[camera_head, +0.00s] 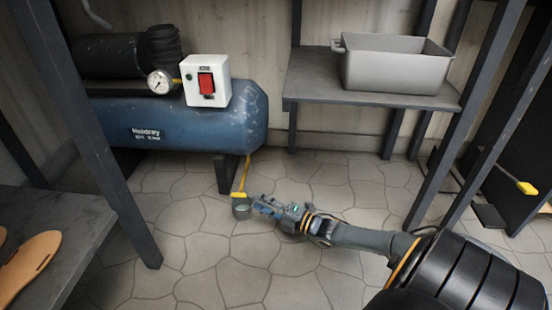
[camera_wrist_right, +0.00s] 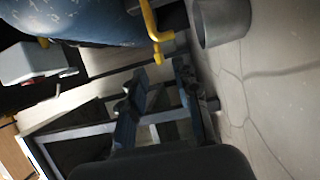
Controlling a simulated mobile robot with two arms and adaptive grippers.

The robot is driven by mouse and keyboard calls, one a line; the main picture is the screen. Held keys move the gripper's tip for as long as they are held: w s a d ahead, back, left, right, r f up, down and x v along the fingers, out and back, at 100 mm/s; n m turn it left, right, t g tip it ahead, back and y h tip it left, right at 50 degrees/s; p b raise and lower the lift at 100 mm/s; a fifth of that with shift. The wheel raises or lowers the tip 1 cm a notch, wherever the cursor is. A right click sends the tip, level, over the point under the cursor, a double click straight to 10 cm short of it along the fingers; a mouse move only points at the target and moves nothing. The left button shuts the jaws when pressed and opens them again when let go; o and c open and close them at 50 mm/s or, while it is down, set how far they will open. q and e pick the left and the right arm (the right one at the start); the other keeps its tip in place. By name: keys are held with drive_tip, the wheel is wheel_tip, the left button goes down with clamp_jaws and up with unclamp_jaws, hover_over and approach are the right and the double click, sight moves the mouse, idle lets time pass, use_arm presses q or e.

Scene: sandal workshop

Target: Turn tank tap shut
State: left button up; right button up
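The blue compressor tank (camera_head: 175,120) stands at the left on a dark foot. A thin yellow pipe (camera_head: 243,174) runs down from its right end to a yellow tap handle (camera_head: 240,195), low near the floor. In the right wrist view the yellow tap (camera_wrist_right: 155,30) shows at the top, beyond the fingertips. My right gripper (camera_head: 258,204) is low, just right of the tap. The wrist view shows its two fingers (camera_wrist_right: 160,72) apart with nothing between them. Whether a finger touches the tap is unclear. My left gripper is out of view.
A grey cup (camera_head: 241,210) stands on the floor below the tap, close to my right fingertips; it also shows in the wrist view (camera_wrist_right: 222,20). A white switch box (camera_head: 206,81) sits on the tank. A shelf (camera_head: 320,88) with a grey bin (camera_head: 395,70) is behind.

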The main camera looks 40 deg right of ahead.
drive_tip(key=v, duration=0.5)
drive_tip(key=shift+s+d, duration=0.15)
drive_tip(key=shift+s, duration=0.2)
